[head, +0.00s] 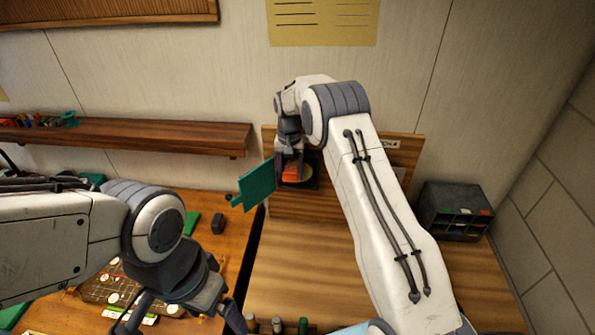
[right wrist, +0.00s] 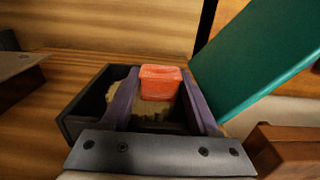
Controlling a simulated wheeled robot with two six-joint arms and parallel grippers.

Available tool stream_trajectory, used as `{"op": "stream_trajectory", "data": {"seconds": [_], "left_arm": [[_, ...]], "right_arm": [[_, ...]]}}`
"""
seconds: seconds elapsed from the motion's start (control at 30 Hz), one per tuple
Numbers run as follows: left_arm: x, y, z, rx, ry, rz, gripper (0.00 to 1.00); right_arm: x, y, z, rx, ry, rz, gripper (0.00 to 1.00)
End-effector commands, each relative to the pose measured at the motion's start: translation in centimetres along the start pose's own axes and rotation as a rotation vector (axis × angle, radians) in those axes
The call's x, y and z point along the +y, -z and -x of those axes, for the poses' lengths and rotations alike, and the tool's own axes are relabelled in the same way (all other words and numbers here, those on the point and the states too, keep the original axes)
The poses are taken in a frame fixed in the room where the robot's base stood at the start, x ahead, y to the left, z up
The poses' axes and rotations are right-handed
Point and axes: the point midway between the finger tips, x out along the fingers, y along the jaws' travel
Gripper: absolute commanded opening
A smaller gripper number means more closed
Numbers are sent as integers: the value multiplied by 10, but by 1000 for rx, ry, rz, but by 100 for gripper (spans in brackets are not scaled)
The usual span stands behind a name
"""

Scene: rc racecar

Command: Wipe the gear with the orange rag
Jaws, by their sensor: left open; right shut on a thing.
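The orange rag (head: 291,173) looks like a small folded block at the tip of my right gripper (head: 290,163). In the right wrist view, the rag (right wrist: 160,82) sits between the two fingers, which are shut on it. Below and around it is a dark open box (right wrist: 72,124) holding a tan, rough-edged thing (right wrist: 118,101), possibly the gear; the fingers and rag hide much of it. In the head view this tan thing (head: 308,172) shows beside the rag. I cannot tell whether they touch. My left gripper (head: 188,316) is open and empty at lower left.
A teal panel (head: 258,186) stands tilted just left of the right gripper. A dark organizer with compartments (head: 455,211) is at the right. A wooden shelf (head: 150,136) runs along the wall. Bare wooden tabletop (head: 290,270) lies in front.

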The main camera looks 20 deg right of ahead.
Motion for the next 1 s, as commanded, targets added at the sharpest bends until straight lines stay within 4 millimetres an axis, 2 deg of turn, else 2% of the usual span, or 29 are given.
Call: {"op": "stream_trajectory", "data": {"seconds": [0.13,0.47,1.0], "left_arm": [[0,0,3,0,0,0,91],[0,0,1,0,0,0,91],[-1,-1,-19,0,0,0,91]], "right_arm": [[-11,2,1,6,3,0,17],[-15,0,1,9,7,2,17],[-10,-53,0,4,3,0,17]]}}
